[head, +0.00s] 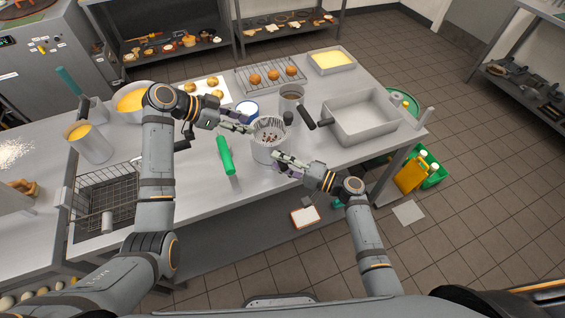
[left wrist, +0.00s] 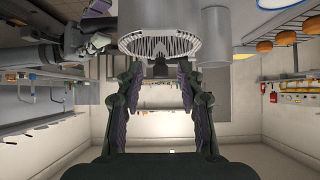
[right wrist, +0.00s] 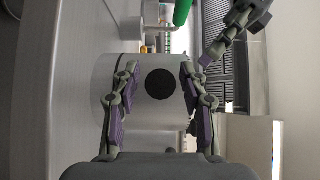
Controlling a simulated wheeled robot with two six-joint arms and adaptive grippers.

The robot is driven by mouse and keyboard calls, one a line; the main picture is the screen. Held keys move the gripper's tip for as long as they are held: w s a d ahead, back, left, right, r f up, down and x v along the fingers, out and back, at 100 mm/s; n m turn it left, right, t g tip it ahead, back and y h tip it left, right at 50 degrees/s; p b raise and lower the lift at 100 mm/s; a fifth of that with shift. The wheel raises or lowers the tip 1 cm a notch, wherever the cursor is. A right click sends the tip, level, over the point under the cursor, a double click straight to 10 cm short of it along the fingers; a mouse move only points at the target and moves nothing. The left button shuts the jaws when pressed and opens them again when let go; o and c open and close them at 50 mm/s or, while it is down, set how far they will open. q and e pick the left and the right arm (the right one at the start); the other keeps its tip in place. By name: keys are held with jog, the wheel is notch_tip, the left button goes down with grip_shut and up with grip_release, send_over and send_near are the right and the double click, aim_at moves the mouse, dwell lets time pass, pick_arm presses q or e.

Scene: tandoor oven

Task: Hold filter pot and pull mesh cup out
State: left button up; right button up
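The filter pot (head: 268,154) is a pale metal cylinder standing upright near the table's front edge. The mesh cup (head: 268,128) sits in its top, with dark bits inside. My left gripper (head: 250,128) is at the rim's left side. In the left wrist view, its open fingers (left wrist: 160,85) point at the slotted mesh rim (left wrist: 160,42), with a small dark handle in the gap. My right gripper (head: 277,161) is low by the pot's front right. In the right wrist view, its open fingers (right wrist: 158,85) flank a round black knob (right wrist: 160,84) on the pot wall (right wrist: 145,118). Contact is unclear.
A green-handled tool (head: 225,155) lies left of the pot. A deep metal tray (head: 360,118) is at right. A wire basket (head: 105,190) is at left.

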grip_shut()
jog(key=shift+c, duration=2.2)
grip_release()
grip_shut()
